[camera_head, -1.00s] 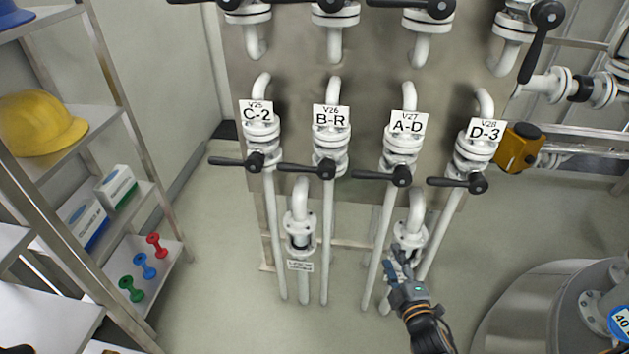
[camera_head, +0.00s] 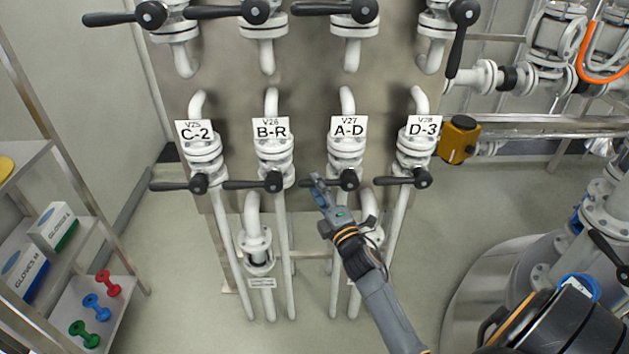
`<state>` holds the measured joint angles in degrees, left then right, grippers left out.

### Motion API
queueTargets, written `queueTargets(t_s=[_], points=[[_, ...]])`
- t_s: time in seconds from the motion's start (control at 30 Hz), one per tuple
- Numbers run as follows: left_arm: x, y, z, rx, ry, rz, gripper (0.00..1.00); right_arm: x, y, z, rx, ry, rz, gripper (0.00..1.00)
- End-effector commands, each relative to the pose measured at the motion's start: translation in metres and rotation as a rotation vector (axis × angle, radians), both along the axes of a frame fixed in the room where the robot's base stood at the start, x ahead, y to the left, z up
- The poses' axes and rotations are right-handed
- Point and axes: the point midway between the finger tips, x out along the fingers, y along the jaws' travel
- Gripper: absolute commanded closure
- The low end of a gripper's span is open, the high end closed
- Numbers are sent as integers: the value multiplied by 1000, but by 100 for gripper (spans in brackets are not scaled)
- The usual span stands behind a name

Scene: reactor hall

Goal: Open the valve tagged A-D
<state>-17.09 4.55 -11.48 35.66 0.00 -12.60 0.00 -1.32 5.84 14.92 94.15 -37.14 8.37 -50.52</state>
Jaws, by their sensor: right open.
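The valve tagged A-D (camera_head: 347,150) is a white flanged valve, third from the left in the lower row on the panel. Its white tag (camera_head: 348,126) reads V27 A-D. Its black lever (camera_head: 349,179) lies roughly level, with its hub at the right and its handle pointing left. My right gripper (camera_head: 318,183) is open at the lever's handle, its fingers covering part of it. I cannot tell whether they touch the handle or stand in front of it. My left gripper is not in view.
Valves C-2 (camera_head: 204,150), B-R (camera_head: 273,152) and D-3 (camera_head: 416,148) stand alongside with similar level black levers; the B-R lever is close left of my gripper. More levered valves are above. A shelf (camera_head: 100,262) is at left, a large vessel (camera_head: 490,285) at right.

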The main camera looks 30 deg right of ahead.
Motion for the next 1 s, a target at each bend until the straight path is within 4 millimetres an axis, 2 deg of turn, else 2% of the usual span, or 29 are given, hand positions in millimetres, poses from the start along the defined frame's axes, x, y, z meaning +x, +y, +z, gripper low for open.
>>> queueTargets(t_s=[0.1, 0.2, 0.5, 0.57, 0.73, 1.0], points=[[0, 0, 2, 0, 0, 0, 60, 14, -2, 3, 0, 0, 0, 56], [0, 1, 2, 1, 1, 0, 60, 19, -3, 3, 0, 0, 0, 56], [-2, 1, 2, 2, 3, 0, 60, 21, -3, 3, 0, 1, 0, 56], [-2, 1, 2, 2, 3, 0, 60, 21, -3, 3, 0, 1, 0, 66], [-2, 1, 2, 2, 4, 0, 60, 21, -3, 3, 1, 1, 0, 100], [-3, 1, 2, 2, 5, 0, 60, 20, -3, 3, -1, 2, 0, 100]])
